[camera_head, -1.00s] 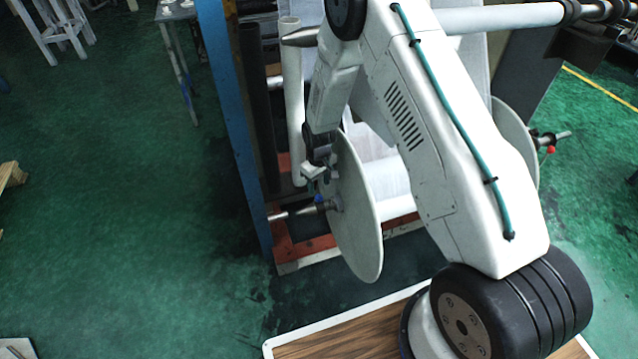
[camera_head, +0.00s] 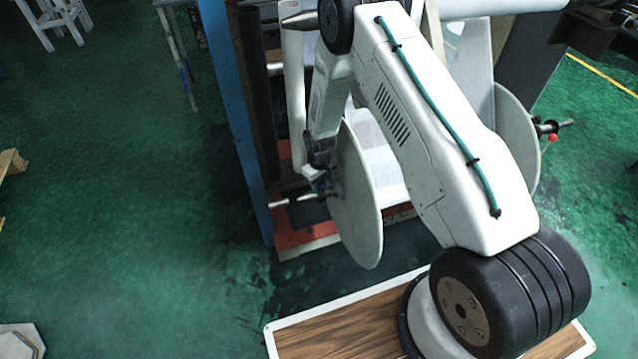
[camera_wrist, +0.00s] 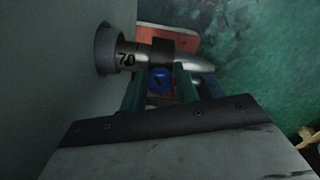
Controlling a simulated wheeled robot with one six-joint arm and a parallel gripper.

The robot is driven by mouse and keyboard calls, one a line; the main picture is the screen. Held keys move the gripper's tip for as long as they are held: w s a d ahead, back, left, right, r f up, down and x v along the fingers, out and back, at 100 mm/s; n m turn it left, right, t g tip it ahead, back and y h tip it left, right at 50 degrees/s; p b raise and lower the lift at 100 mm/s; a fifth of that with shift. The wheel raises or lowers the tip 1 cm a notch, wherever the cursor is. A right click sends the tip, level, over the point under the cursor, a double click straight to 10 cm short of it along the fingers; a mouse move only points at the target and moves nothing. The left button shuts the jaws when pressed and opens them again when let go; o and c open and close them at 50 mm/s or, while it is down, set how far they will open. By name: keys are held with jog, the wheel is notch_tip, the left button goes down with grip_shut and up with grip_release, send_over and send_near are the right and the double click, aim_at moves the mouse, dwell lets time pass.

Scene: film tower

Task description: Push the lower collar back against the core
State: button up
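In the wrist view the lower collar (camera_wrist: 162,52) is a dark ring on a bright metal shaft (camera_wrist: 194,66), with a blue knob (camera_wrist: 159,80) facing the camera. Bare shaft marked "70" lies between the collar and the grey hub (camera_wrist: 107,48) of the core's end disc (camera_wrist: 60,75); collar and hub are apart. My gripper (camera_wrist: 160,92) has its teal fingers apart, one on the disc side and one on the outer side of the blue knob. I see no clear contact. In the head view my gripper (camera_head: 318,184) is at the shaft beside the pale disc (camera_head: 356,210), hiding most of the collar.
A blue upright post (camera_head: 232,110) stands left of the shaft. An orange-red base frame (camera_head: 300,236) lies below. White film roll (camera_head: 385,165) sits behind the disc. A far disc with a red-knobbed collar (camera_head: 552,138) is at right. Green floor at left is open.

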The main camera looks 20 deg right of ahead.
aim_at(328, 188)
grip_shut()
jog(key=shift+c, duration=1.7)
grip_release()
grip_shut()
jog(key=shift+s+d, duration=0.1)
jog(key=shift+d, duration=0.05)
jog(key=shift+d+f, duration=0.1)
jog(key=shift+d, duration=1)
jog(key=shift+s+d, duration=0.1)
jog(key=shift+d, duration=0.05)
jog(key=o, duration=1)
grip_release()
jog(key=shift+d, duration=0.1)
